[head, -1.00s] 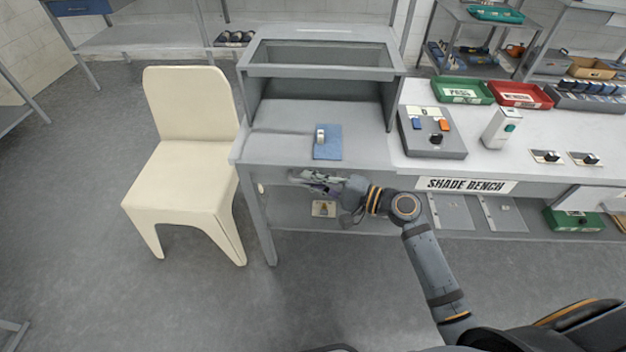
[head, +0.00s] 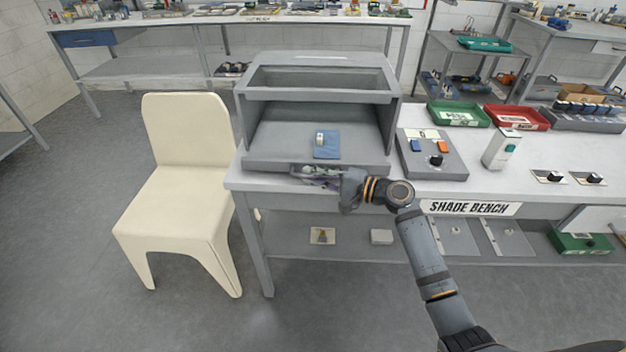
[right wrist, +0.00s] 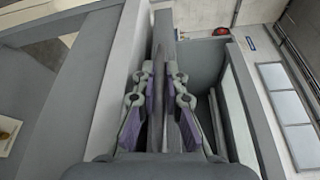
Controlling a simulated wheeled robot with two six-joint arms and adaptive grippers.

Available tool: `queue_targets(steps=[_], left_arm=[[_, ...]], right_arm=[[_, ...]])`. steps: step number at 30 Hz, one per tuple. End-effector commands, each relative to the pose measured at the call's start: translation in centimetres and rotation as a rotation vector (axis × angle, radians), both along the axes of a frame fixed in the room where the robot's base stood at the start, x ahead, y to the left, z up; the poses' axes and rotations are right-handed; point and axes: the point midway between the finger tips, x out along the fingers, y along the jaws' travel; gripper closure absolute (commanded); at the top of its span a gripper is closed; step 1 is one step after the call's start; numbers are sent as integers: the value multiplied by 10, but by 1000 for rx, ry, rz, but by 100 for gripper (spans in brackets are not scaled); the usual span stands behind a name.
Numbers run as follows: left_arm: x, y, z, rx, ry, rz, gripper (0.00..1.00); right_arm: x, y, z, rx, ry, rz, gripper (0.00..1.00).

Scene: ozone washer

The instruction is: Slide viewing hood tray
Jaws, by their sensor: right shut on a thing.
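The viewing hood (head: 243,125) is a grey box with an open front and a windowed top, standing on the bench. Its flat grey tray (head: 275,150) lies in the hood's lower opening, its front lip at the mouth. A blue cloth (head: 326,152) with a small white and metal piece (head: 320,138) on it rests on the tray. My right gripper (head: 308,175) is at the tray's front edge, low and near the middle. In the right wrist view, its fingers (right wrist: 160,82) are shut on a thin grey upright part of the tray front. My left gripper is not in view.
A cream chair (head: 180,190) stands left of the bench. A grey control box (head: 432,165) with coloured switches is close right of the hood. Green (head: 460,115) and red (head: 515,118) trays lie further right. The SHADE BENCH sign (head: 470,208) is on the bench's front edge.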

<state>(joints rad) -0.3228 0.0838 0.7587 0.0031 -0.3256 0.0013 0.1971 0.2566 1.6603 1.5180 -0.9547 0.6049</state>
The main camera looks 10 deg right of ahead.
Motion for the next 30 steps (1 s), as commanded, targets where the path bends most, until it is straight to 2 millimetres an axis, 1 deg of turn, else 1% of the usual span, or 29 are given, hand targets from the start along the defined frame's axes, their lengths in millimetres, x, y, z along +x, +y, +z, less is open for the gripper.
queue_targets(steps=[1, 6, 22, 26, 30], left_arm=[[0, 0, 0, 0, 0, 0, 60], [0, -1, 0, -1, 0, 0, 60], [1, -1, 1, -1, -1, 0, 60], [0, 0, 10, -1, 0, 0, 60], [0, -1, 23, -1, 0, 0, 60]], right_arm=[[0, 0, -1, -2, 1, -1, 88], [0, 0, -1, -1, 1, -1, 66], [-2, 1, 0, 0, 1, 0, 66], [-17, 5, 0, -1, 3, 0, 66], [-46, 13, 1, -2, 4, 2, 66]])
